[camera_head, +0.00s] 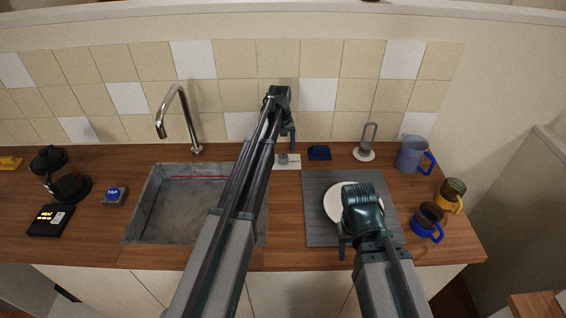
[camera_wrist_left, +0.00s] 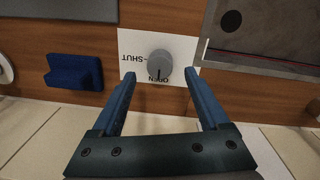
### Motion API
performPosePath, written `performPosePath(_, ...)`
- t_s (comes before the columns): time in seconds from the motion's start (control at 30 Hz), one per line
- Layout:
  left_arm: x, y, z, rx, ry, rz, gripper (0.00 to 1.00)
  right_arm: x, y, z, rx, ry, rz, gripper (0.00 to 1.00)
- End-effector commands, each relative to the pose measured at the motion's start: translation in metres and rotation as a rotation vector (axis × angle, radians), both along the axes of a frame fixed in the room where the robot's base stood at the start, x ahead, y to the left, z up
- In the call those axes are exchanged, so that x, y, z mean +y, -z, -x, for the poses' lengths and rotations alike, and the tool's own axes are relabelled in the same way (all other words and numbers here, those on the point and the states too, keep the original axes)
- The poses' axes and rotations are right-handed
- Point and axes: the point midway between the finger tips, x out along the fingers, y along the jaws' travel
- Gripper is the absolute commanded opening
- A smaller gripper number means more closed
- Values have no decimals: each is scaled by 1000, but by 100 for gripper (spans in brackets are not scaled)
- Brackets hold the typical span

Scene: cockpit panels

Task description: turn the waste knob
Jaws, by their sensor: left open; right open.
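The waste knob (camera_wrist_left: 159,64) is a small grey round knob on a white plate (camera_wrist_left: 135,45) marked SHUT and OPEN. A dark pointer line on it lies toward the OPEN word. In the head view the knob (camera_head: 283,158) sits on the counter behind the sink's right side, partly beside my left arm. My left gripper (camera_wrist_left: 158,82) is open, with its two blue fingers on either side of and short of the knob; I cannot tell whether they touch it. In the head view my left gripper (camera_head: 290,142) is above the plate. My right gripper (camera_head: 345,245) is open over the drying mat.
The metal sink (camera_head: 150,215) lies left of the plate, with a tap (camera_head: 180,110) behind it. A blue block (camera_head: 319,153) stands right of the knob. A grey mat (camera_head: 315,220) holds a white dish (camera_head: 340,190). Mugs (camera_head: 413,155) stand at the right. The tiled wall is close behind.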

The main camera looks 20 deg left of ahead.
Motion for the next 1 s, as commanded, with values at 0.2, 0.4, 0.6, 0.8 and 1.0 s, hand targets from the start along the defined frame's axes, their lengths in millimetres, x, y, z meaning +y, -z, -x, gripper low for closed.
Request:
performPosePath(0.2,-1,33,-1,0,0,0,78,0,33,0,0,1,0,50)
performPosePath(0.4,-2,38,-1,0,0,0,78,0,38,0,0,1,0,50)
performPosePath(0.6,-1,37,-1,0,0,0,78,0,37,0,0,1,0,50)
performPosePath(0.8,-1,37,-1,0,0,0,44,0,37,0,0,1,0,50)
performPosePath(1.0,-1,37,-1,0,0,0,8,0,37,0,0,1,0,50)
